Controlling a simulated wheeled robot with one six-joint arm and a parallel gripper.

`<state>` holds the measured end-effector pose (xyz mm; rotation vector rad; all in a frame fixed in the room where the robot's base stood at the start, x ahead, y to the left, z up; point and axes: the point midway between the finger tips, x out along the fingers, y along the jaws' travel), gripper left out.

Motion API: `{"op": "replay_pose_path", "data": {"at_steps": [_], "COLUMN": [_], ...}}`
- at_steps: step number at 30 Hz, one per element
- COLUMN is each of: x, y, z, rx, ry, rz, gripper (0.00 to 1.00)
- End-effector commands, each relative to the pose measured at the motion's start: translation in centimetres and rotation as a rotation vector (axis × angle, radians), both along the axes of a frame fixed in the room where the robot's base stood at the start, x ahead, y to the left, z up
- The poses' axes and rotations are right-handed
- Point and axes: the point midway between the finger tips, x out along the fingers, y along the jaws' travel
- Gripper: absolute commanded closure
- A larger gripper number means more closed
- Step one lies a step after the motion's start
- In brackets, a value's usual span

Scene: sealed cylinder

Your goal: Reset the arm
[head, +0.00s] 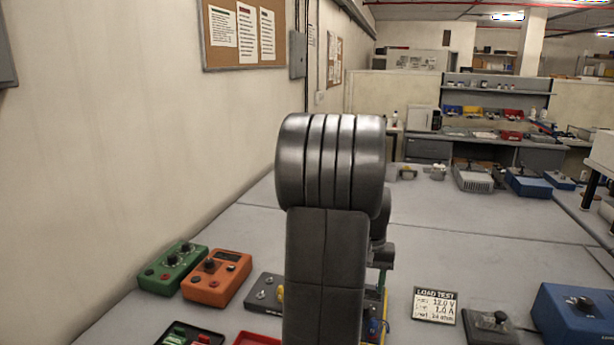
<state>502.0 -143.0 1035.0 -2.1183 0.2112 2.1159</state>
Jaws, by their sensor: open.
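My arm stands upright in the middle of the head view, with a dark link below and a large ribbed metal joint on top. A smaller dark part of my arm shows just behind it on the right. My gripper's fingers cannot be seen; my own arm hides the area behind it. No held object is visible.
A grey bench (240,235) runs along the left wall. On it are a green box (173,268), an orange box (216,277), a grey box (264,293), a load test card (434,306), a dark switch box (490,325) and a blue box (577,314). The bench's middle right is clear.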

Motion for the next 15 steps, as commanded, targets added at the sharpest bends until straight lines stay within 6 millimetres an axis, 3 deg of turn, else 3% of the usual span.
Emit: {"op": "replay_pose_path", "data": {"at_steps": [11, 15], "x": [0.0, -0.1], "y": [0.0, 0.0], "z": [7.7, 5.1], "rx": [-0.001, 0.001], "ry": [-0.005, 0.007], "rz": [0.0, 0.0], "gripper": [0.5, 0.5]}}
